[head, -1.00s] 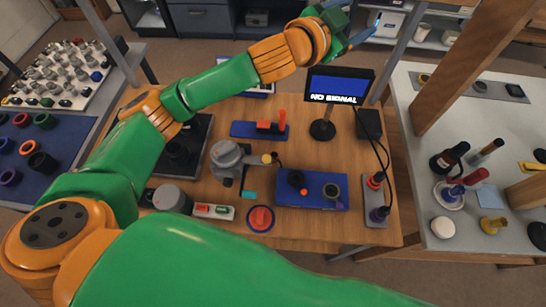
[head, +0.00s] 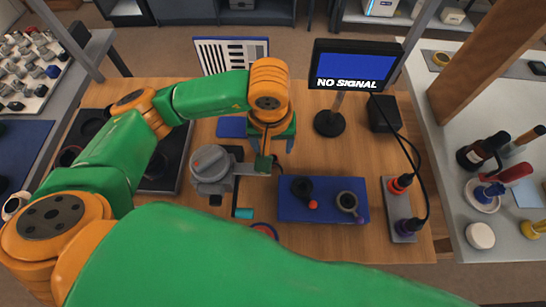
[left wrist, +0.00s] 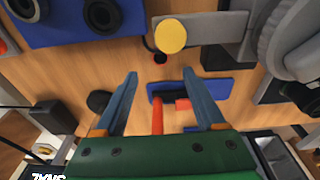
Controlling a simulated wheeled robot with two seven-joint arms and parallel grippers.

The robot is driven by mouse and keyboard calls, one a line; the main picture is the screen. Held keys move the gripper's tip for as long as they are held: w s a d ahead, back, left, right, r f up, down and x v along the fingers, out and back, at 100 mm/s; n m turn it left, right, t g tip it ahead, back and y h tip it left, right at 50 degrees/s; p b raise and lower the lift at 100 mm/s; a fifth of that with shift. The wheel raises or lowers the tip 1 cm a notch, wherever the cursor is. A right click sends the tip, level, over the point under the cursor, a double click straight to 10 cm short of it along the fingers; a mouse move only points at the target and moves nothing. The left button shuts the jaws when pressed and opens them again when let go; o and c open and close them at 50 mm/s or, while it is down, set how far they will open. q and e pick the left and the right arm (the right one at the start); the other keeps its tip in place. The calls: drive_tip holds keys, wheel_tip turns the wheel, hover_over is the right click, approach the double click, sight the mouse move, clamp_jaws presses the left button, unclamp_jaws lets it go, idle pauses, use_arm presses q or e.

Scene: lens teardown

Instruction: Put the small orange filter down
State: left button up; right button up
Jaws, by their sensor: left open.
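My left gripper (head: 271,143) is open over the middle of the table, with nothing visible between its fingers. It also shows in the left wrist view (left wrist: 160,75), its two blue fingers wide apart. A round yellow disc (left wrist: 170,36) at the end of a grey arm lies just beyond the fingertips. A red-orange rod (left wrist: 157,115) and block stand on a blue base (left wrist: 217,87), seen between and behind the fingers. I cannot tell any piece for certain as the small orange filter. My right gripper is out of view.
A grey device (head: 210,165) stands left of the gripper. A blue tray (head: 285,211) with black parts lies to the right. A monitor (head: 355,68) stands behind, its cable running to a grey strip (head: 402,222). Bare wood shows around the monitor's foot.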

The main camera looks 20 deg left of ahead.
use_arm(q)
drive_tip(key=shift+w+f, duration=0.2)
drive_tip(key=shift+f, duration=0.45)
drive_tip(key=shift+f+p, duration=0.35)
drive_tip(key=shift+p, duration=0.15)
drive_tip(key=f+p, duration=0.1)
drive_tip(key=f, duration=0.4)
drive_tip(key=shift+w+a+f+p, duration=0.15)
drive_tip(key=shift+a+p, duration=0.05)
drive_tip(key=shift+p, duration=0.15)
drive_tip(key=shift+w+d+f, duration=0.1)
drive_tip(key=shift+w, duration=0.05)
clamp_jaws()
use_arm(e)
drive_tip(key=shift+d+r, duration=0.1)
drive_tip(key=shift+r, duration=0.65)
